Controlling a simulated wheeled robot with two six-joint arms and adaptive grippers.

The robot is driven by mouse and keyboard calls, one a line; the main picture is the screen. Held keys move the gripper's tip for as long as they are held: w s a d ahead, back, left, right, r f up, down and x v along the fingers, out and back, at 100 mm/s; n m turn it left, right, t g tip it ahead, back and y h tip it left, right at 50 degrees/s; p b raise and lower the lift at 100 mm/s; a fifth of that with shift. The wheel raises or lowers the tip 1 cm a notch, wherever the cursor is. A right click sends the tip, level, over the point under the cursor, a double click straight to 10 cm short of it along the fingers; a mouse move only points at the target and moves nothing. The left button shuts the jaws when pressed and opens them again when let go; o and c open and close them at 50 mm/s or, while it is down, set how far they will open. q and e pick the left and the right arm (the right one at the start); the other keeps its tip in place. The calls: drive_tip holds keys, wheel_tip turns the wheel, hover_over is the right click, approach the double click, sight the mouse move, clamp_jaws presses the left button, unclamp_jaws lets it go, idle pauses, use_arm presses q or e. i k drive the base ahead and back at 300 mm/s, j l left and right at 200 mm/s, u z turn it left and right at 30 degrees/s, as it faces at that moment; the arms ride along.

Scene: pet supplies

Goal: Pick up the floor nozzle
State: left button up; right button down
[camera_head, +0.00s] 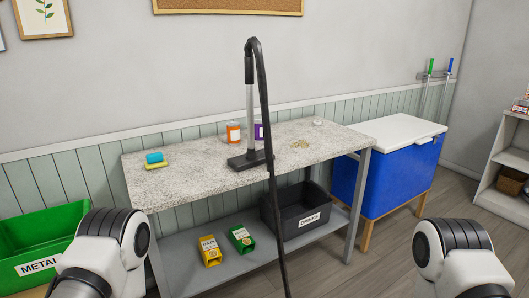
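The black floor nozzle (246,160) sits on the speckled grey worktop (190,180), near its front edge around the middle. A silver tube (250,118) rises upright from it to a black bent top, and a long black hose (271,170) runs from there down in front of the table. The hose covers part of the nozzle's right side. Only white and black links of my arms show, at the lower left and lower right. Neither gripper's fingers are in view, and nothing of mine touches the nozzle.
Orange (233,133) and purple (259,131) containers stand behind the nozzle. A sponge stack (155,160) lies left. Below are yellow (210,250) and green (242,239) boxes and a black bin (300,208). A green METAL bin (38,240) and blue chest (400,170) flank the table.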

sight(253, 158)
drive_tip(key=i+l+u, duration=0.15)
drive_tip(key=l, duration=0.35)
drive_tip(key=i+l+u, duration=0.15)
drive_tip(key=l, duration=0.4)
drive_tip(key=i+l+u, duration=0.15)
drive_tip(key=l, duration=0.4)
drive_tip(key=l+u, duration=0.1)
drive_tip(key=l, duration=0.45)
drive_tip(key=i, duration=0.05)
